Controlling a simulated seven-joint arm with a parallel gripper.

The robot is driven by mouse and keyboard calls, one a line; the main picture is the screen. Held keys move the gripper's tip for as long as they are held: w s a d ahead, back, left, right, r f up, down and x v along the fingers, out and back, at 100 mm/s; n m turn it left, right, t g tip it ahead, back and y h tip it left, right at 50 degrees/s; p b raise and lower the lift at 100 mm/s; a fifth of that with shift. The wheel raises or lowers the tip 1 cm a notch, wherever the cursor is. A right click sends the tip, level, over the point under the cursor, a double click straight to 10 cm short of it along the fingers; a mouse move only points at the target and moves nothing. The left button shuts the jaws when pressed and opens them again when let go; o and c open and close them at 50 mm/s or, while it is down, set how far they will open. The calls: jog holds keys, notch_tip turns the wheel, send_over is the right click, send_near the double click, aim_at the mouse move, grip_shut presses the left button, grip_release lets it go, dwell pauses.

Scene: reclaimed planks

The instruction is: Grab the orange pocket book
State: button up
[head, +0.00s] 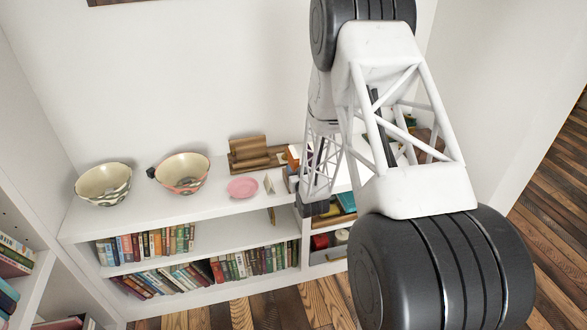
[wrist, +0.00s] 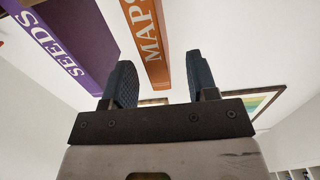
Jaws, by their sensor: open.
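The orange pocket book (wrist: 147,42), marked MAPS on its spine, shows in the wrist view at top centre. Its lower end appears between the two fingers of my gripper (wrist: 158,85), nearer the left finger. The gripper is open, with a gap on either side of the book in the picture. I cannot tell how deep the book is relative to the fingertips. In the head view a small orange patch (head: 293,154) shows beside my arm on the shelf top; it may be this book. My arm hides much of that area.
A purple book (wrist: 62,45) marked SEEDS is left of the orange one. On the white shelf unit (head: 225,207) stand two bowls (head: 104,184) (head: 182,172), a pink dish (head: 243,187) and a wooden object (head: 250,154). Rows of books (head: 155,243) fill lower shelves.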

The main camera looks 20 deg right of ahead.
aim_at(294, 153)
jog(key=shift+w, duration=0.1)
jog(key=shift+w+d, duration=0.2)
jog(key=shift+w, duration=2.3)
grip_shut()
jog(key=shift+r, duration=0.15)
jog(key=shift+r, duration=4.9)
